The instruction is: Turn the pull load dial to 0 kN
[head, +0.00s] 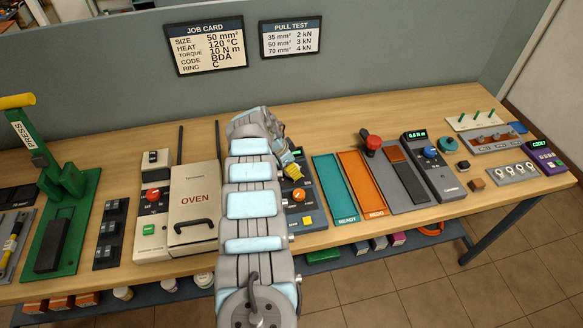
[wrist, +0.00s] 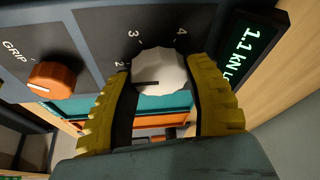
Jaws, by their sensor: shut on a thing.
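The pull load dial (wrist: 160,72) is a white knob with a dark pointer line, in the wrist view. Marks 2, 3 and 4 show around it; the rest of its scale is hidden. The pointer line lies to the left, a little below the 2. The lit display (wrist: 250,48) beside it reads 1.1 kN, its end partly cut off. My gripper (wrist: 163,92) has its yellow ribbed fingers shut on the dial, one on each side. In the head view my gripper (head: 292,171) is over the dark pull tester (head: 307,218), and the dial is hidden there.
An orange GRIP knob (wrist: 51,80) sits left of the dial; it also shows in the head view (head: 298,195). The oven (head: 194,205) stands left of my arm. Teal (head: 336,190) and orange (head: 361,184) trays lie to the right. A pull test card (head: 291,38) hangs on the wall.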

